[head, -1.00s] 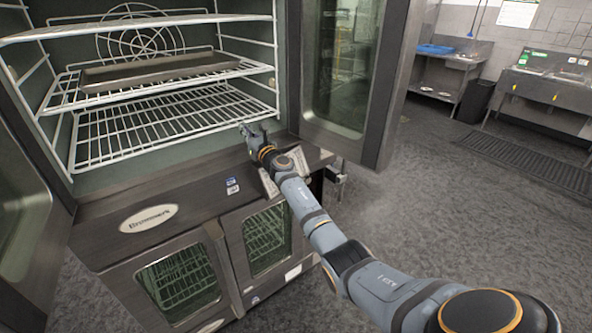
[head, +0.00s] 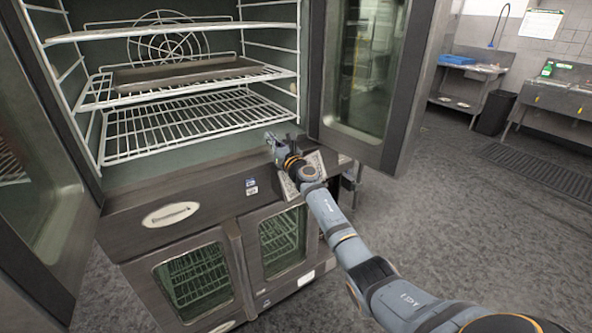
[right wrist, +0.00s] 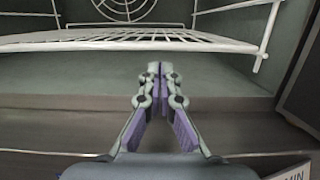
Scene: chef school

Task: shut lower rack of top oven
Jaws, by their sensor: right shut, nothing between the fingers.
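The top oven (head: 150,170) stands open with a door swung out on each side. Its lower rack (head: 190,124) is an empty white wire rack inside the cavity. The front edge of a white wire rack (right wrist: 150,45) also shows in the right wrist view, ahead of and above my fingers. My right gripper (head: 272,141) is shut and empty at the oven's front, below and to the right of the lower rack's front edge. In the right wrist view its fingertips (right wrist: 160,70) are together, with no contact with the rack visible. My left gripper is not in view.
A middle rack holds a dark tray (head: 185,72), with another rack (head: 170,31) above. The right door (head: 365,80) stands open beside my right arm; the left door (head: 40,160) is open too. A lower oven (head: 195,277) is closed.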

